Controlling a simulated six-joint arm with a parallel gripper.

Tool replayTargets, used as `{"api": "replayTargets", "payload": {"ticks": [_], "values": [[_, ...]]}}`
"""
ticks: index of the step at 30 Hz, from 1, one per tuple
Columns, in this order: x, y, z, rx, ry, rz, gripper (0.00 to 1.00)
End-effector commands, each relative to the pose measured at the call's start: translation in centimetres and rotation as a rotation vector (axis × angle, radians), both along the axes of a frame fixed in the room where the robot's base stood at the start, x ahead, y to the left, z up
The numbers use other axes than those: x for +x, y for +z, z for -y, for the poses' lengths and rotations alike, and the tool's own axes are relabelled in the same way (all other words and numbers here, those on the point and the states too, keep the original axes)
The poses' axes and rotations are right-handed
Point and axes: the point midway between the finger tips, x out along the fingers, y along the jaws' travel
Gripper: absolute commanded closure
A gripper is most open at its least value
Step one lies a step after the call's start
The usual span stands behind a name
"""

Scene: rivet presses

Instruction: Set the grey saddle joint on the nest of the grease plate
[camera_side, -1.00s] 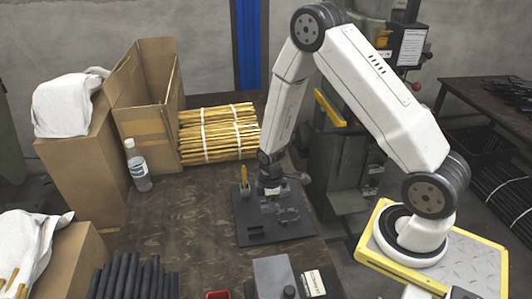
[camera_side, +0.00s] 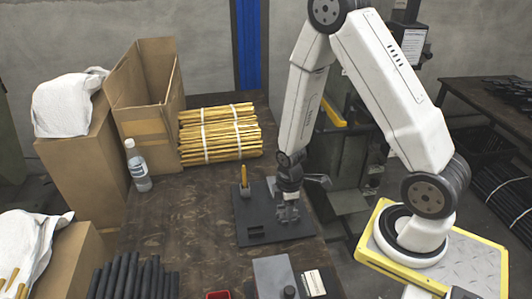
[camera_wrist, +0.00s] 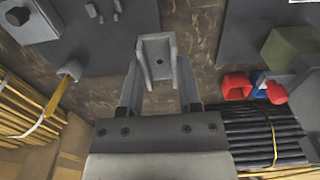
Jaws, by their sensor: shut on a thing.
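My gripper (camera_wrist: 160,88) is shut on the grey saddle joint (camera_wrist: 156,50), a U-shaped piece with two upright cheeks and a dark hole in its base. The dark grease plate (camera_side: 262,212) lies on the bench; part of it also shows at the upper left of the wrist view (camera_wrist: 80,45). In the side view my gripper (camera_side: 289,196) is over the right part of this plate. Small upright grey pieces, apparently the nest (camera_wrist: 104,10), stand on the plate at the top edge of the wrist view. The joint appears apart from them; its height over the plate is unclear.
A grey pot (camera_wrist: 70,70) with a yellow-handled brush stands at the plate's edge. Tied yellow sticks (camera_side: 220,132) lie behind it. Black rods (camera_side: 130,278), a grey box with a dark knob (camera_side: 275,272) and a red cup (camera_wrist: 236,86) are nearby.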

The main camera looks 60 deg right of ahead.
Motion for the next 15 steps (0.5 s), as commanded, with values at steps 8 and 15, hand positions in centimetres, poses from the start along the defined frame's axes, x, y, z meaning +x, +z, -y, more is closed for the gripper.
{"api": "replayTargets", "payload": {"ticks": [8, 15], "values": [[0.06, 0.01, 0.0, 0.0, -0.001, 0.0, 1.0], [0.81, 0.61, -0.22, 0.0, -0.041, 0.003, 1.0]]}}
